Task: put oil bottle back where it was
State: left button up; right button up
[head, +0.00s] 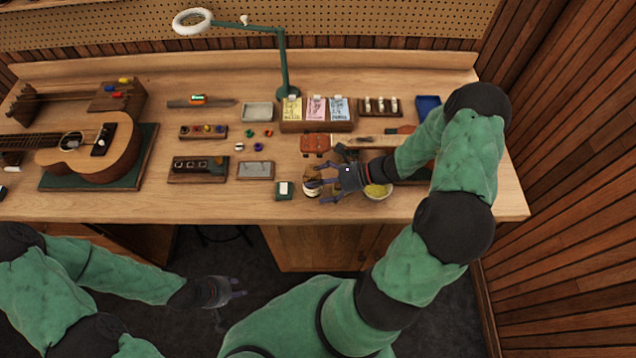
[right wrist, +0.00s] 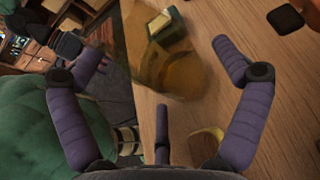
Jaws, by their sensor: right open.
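The oil bottle appears to be the brown, see-through amber shape (right wrist: 178,62) in the right wrist view, blurred and ahead between my right fingers. In the head view a small round dark-and-pale thing (head: 311,187) at the right fingertips seems to be the same bottle, partly hidden by the fingers. My right gripper (head: 322,188) is open at the table's front edge, its fingers spread around or just short of the bottle; contact cannot be told. My left gripper (head: 238,287) is empty, with fingers apart, below the table edge over the dark floor.
A small green box (head: 284,190) stands just left of the bottle. Trays, coloured caps and a card stand (head: 316,127) lie behind. A ukulele (head: 85,148) rests on a green mat at left. Bare wood (head: 225,210) runs along the front.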

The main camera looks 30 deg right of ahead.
jog(key=shift+r, duration=0.2)
jog(key=p+v, duration=0.1)
jog(key=v, duration=1.1)
